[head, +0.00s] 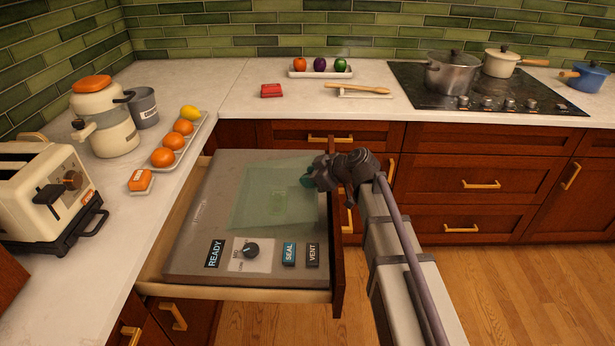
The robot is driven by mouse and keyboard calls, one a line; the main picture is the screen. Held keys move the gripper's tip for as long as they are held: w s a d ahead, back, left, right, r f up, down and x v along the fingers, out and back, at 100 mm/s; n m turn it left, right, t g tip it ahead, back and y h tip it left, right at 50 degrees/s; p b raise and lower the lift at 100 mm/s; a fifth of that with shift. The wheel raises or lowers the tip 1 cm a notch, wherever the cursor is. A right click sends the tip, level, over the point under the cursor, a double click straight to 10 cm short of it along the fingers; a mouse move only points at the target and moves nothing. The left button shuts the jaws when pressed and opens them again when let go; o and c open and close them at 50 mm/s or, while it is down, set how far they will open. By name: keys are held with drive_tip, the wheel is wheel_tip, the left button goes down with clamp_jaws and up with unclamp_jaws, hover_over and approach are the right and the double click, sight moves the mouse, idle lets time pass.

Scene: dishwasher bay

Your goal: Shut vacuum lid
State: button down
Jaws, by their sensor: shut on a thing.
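The vacuum lid (265,200) is a translucent green panel over a grey vacuum unit (195,235) in a pulled-out drawer. It looks low over the unit; I cannot tell whether it rests fully flat. My gripper (308,181) is at the lid's right side, shut on a small teal-green part there that looks like the lid's handle. The fingertips and the grip itself are partly hidden by my wrist. The unit's front carries a READY label (215,253), a dark knob (251,249), a SEAL button (289,253) and a VENT button (313,254).
The drawer's dark front (338,255) stands out at the right. On the left counter are a toaster (45,195), a cream appliance (103,118) and a tray of oranges (172,142). A red block (271,90) and a stove (480,95) are behind. The floor at right is clear.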

drive_tip(key=shift+d+f+b, duration=0.3)
drive_tip(key=shift+f+b, duration=0.1)
drive_tip(key=shift+f, duration=0.3)
drive_tip(key=c, duration=0.8)
unclamp_jaws()
drive_tip(key=shift+d, duration=0.1)
drive_tip(key=p+v, duration=0.6)
drive_tip(key=v, duration=0.5)
